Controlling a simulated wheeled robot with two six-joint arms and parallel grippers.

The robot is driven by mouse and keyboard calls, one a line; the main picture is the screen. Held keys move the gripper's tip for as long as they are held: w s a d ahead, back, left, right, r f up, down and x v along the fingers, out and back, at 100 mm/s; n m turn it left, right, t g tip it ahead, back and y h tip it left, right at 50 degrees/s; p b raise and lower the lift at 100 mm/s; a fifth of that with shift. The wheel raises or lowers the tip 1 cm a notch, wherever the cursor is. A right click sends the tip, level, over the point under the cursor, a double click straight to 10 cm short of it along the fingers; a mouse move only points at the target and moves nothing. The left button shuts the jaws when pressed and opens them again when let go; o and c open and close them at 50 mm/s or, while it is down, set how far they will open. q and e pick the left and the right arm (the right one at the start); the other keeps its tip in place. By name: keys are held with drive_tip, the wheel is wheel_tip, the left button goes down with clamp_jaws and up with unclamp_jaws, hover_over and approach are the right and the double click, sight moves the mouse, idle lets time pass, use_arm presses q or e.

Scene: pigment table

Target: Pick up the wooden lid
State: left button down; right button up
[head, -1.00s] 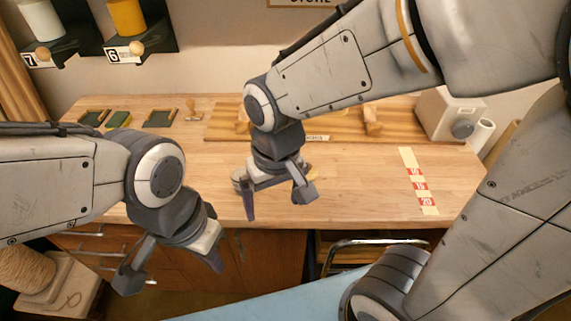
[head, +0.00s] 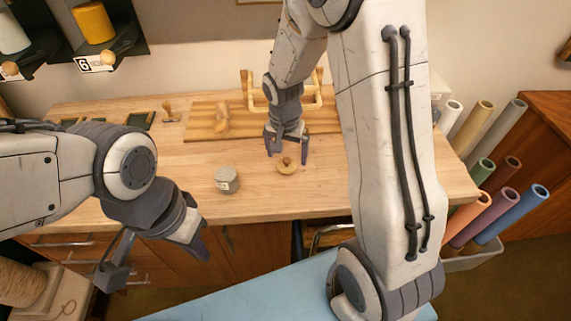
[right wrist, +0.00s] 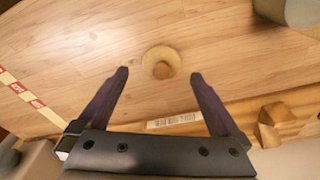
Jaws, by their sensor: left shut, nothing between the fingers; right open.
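The wooden lid (head: 287,168) is a small round disc with a knob, lying on the table. In the right wrist view the lid (right wrist: 161,66) is just beyond and between the fingertips. My right gripper (head: 287,152) is open, pointing down just behind and above the lid, apart from it; its fingers also show in the right wrist view (right wrist: 160,76). My left gripper (head: 155,262) is shut and empty, off the table's front edge at the left.
A grey jar (head: 227,180) stands left of the lid and shows at the wrist view's top right (right wrist: 290,10). A wooden board (head: 200,127) with a rack (head: 258,100) lies behind. Coloured rolls (head: 490,200) stand at the right. Table around the lid is clear.

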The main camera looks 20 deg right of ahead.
sight(286, 160)
drive_tip(key=f, duration=0.3)
drive_tip(key=shift+w+f, duration=0.15)
drive_tip(key=shift+w, duration=0.05)
drive_tip(key=shift+c, duration=0.3)
drive_tip(key=c, duration=1.2)
drive_tip(key=shift+c, duration=0.2)
